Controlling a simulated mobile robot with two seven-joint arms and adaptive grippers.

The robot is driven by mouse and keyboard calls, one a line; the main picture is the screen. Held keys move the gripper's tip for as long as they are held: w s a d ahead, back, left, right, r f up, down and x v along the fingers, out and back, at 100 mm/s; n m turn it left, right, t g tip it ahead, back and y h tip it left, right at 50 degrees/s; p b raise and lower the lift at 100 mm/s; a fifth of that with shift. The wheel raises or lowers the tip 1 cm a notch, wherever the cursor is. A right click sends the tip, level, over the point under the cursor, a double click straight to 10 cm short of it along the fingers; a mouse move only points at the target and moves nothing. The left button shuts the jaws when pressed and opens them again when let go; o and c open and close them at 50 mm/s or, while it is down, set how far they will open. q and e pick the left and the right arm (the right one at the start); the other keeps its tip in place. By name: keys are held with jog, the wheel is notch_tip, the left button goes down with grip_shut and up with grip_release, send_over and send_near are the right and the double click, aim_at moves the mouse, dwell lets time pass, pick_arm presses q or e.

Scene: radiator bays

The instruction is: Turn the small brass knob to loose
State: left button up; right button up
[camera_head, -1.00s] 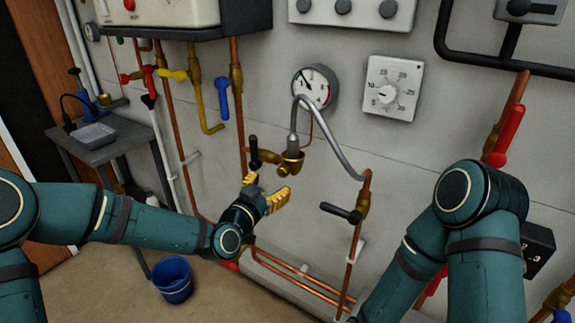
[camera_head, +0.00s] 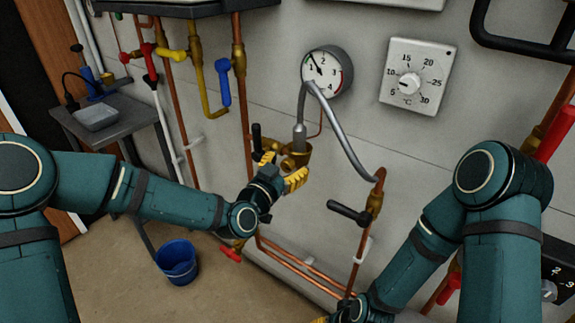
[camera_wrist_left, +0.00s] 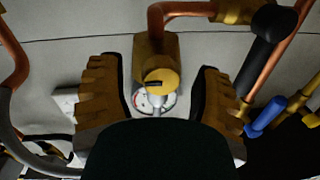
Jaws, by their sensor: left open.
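The small round brass knob (camera_wrist_left: 163,80) shows in the left wrist view, with a dark mark on its face towards the left. It sits on a brass valve body (camera_wrist_left: 155,50), which also shows in the head view (camera_head: 303,154). My left gripper (camera_head: 282,169) is open, with its yellow ribbed fingers pointing at the valve. In the left wrist view the fingers stand either side of the knob, with a visible gap on each side. In the head view the knob is largely hidden by the fingers. My right gripper (camera_head: 322,320) is mostly cut off at the bottom edge.
A grey hose (camera_head: 340,125) arches beside the valve, below a round gauge (camera_head: 326,71). A black-handled lever (camera_head: 256,137) is close to the left finger. Another black lever (camera_head: 349,212) sits lower right. A blue bucket (camera_head: 177,261) stands on the floor.

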pick_arm(q)
grip_shut()
jog(key=shift+r+n+g, duration=0.1)
jog(key=shift+n+g, duration=0.2)
jog(key=shift+n, duration=3)
grip_release()
